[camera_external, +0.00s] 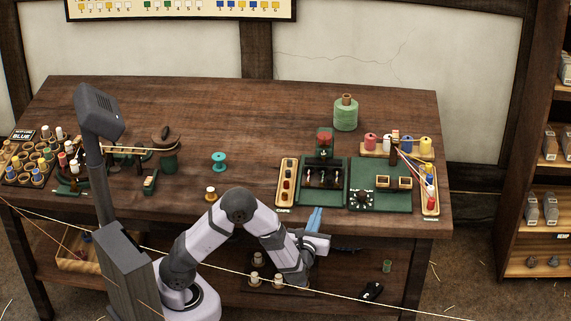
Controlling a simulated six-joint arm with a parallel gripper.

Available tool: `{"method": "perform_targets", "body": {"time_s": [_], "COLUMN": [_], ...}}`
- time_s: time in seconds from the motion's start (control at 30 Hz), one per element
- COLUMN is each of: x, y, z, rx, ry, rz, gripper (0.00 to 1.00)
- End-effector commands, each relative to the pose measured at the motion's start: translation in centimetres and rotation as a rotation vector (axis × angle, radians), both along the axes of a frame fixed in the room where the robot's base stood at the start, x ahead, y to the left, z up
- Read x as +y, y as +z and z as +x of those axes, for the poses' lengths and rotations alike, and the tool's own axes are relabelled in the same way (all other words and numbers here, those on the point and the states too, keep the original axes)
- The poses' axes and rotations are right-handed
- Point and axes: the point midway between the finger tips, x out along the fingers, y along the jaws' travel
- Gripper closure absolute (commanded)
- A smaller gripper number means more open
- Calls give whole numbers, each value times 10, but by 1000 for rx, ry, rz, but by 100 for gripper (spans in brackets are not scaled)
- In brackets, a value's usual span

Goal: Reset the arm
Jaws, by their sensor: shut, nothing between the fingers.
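My gripper (315,219), with blue fingers, is at the front edge of the wooden table (240,110), a little right of the middle. The fingers are shut with nothing between them and point up toward the back of the table. My arm is bent, with its elbow raised left of the gripper. The fingertips are just in front of the green boards (308,197), and I cannot tell how high they are above the table.
Left are a rack of spools (30,165) and a dark green winder (168,160). A teal spool (219,161) stands mid-table. A cord crosses in front. The table's back middle is clear.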

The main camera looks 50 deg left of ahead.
Motion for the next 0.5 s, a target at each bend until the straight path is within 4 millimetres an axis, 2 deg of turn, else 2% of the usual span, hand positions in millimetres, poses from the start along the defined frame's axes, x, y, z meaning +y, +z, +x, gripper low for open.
{"method": "perform_targets", "body": {"time_s": [0.27,0.37,0.47,0.5], "x": [3,17,43,58], "y": [2,8,19,24], "z": [-1,-8,-25,-36], "rx": [0,5,13,17], "ry": [9,55,149,203], "rz": [-5,-30,-86,-119], "gripper": [100,100,100,100]}}
